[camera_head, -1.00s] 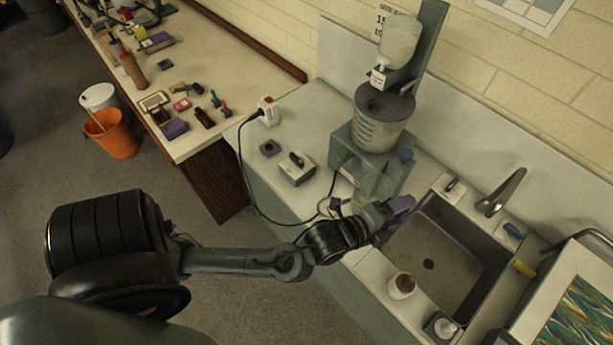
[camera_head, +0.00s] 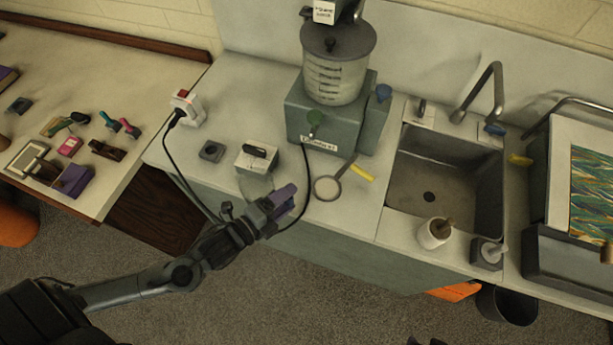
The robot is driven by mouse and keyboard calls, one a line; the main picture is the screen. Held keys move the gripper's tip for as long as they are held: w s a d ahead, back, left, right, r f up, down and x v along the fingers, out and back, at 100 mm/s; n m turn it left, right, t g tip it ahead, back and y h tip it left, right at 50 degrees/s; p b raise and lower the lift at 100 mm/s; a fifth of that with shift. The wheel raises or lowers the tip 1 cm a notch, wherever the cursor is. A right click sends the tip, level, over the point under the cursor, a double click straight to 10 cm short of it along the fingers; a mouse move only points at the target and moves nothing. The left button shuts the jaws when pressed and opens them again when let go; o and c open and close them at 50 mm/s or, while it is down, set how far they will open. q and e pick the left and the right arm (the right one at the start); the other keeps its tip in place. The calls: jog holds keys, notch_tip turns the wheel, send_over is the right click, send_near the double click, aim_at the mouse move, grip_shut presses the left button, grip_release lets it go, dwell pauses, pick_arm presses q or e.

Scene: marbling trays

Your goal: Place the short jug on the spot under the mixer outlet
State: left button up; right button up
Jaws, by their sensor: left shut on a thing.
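The mixer (camera_head: 335,75) stands against the back wall on a grey-green base. My left gripper (camera_head: 276,199) is shut, left of and in front of the base, above the counter's front edge. The counter in front of the mixer holds a round, dark-rimmed disc with a handle (camera_head: 327,188); I see no clear spot marking. My right gripper is not in view.
A box with a black handle (camera_head: 257,156) stands just behind the vessel. A black cord runs from the white socket box (camera_head: 187,108) past the gripper. A yellow piece (camera_head: 362,172) lies near the disc. The sink (camera_head: 440,180) is at right.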

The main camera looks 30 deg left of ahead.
pick_arm(q)
jog(key=shift+w+d+f, duration=0.1)
jog(key=shift+w+f, duration=0.1)
jog(key=shift+f, duration=0.4)
jog(key=shift+h, duration=0.3)
jog(key=shift+b+x, duration=0.3)
jog(key=shift+x, duration=8.35)
jog(key=o, duration=1.4)
jog(key=shift+f, duration=0.1)
